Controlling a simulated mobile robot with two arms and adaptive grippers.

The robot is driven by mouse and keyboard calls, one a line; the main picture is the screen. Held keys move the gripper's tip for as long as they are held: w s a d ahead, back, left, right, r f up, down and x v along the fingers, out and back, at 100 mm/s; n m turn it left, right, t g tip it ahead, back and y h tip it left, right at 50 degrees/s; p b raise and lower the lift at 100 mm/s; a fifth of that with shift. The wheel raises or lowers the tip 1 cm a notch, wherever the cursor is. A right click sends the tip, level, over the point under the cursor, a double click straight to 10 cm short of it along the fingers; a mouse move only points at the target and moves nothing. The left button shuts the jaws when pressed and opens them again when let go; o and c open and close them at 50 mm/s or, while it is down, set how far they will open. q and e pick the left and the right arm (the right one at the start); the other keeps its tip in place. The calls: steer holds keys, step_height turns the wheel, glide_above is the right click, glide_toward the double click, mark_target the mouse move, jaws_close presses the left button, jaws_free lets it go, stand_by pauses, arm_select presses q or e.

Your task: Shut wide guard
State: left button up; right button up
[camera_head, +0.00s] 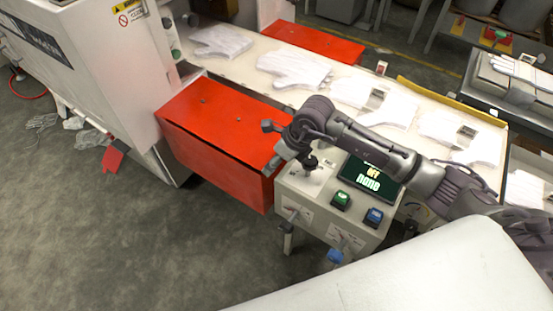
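A large red guard (222,128), box-like with a flat top and a tall front face, stands beside the white machine at the near side of the belt. A second red guard (318,40) lies across the far side of the belt. I cannot tell from this view which one is the wide guard. My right gripper (270,147) comes in from the right, at the right end of the near red guard. Its two fingers are spread apart, with nothing seen between them. Whether it touches the guard is unclear. My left gripper is not in view.
A control box (330,205) with a lit screen (369,177) and green and blue buttons stands below my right arm. White gloves (293,69) lie along the belt. A white machine (95,60) fills the upper left. The grey floor (110,235) at lower left is open.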

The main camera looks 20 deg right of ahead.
jaws_close()
steer(key=shift+f+h+b, duration=0.3)
steer(key=shift+f+b, duration=0.6)
steer(key=shift+f, duration=0.05)
steer(key=shift+s+a+f+t, duration=0.1)
steer(key=shift+s+f+t, duration=0.1)
steer(key=shift+t, duration=0.1)
steer(key=shift+s+a, duration=0.1)
steer(key=shift+f, duration=0.1)
